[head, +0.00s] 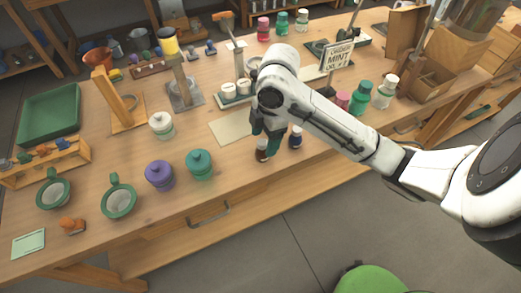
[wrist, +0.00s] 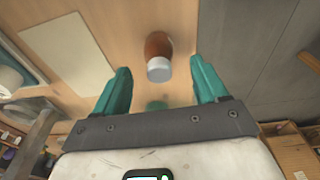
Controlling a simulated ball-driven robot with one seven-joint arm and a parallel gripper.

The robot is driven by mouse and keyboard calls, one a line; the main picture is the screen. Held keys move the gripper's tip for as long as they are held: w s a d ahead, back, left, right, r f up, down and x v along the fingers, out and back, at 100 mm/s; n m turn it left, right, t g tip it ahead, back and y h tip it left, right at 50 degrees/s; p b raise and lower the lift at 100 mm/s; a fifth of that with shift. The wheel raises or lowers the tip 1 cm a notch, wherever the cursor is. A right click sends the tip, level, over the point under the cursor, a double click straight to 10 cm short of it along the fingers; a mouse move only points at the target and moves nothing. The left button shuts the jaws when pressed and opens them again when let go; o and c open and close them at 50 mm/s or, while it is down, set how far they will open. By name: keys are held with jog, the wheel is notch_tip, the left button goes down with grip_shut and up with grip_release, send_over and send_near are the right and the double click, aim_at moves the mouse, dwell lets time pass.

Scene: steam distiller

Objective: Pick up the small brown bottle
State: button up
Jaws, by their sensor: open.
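The small brown bottle (wrist: 158,46) with a whitish cap shows in the wrist view, ahead of and between the two teal fingers of my gripper (wrist: 160,75). The fingers are spread, with clear gaps on both sides of the bottle. In the head view my gripper (head: 268,140) points down over the front part of the bench. The brown bottle (head: 261,154) shows low beside the fingers, partly hidden by them. I cannot tell how far above the bottle the fingertips are.
A small dark blue bottle (head: 295,139) stands just right of my gripper. A teal jar (head: 200,165) and a purple jar (head: 160,175) stand to the left. A pale sheet (head: 229,128) lies behind. The bench's front edge is close.

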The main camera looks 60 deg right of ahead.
aim_at(262, 142)
jog(key=shift+w+a+f, duration=0.15)
jog(key=shift+a+f, duration=0.05)
jog(key=shift+f, duration=1.2)
jog(key=shift+w+a+f, duration=0.15)
jog(key=shift+f, duration=1.2)
jog(key=c, duration=1.1)
jog(key=shift+c, duration=0.2)
jog(key=shift+r, duration=0.5)
notch_tip(262, 142, up, 2)
jog(key=shift+r, duration=0.15)
jog(key=s+a+r+p, duration=0.3)
jog(key=s+r+p, duration=0.5)
jog(key=s, duration=0.5)
jog(key=shift+s+r, duration=0.3)
jog(key=shift+r, duration=0.6)
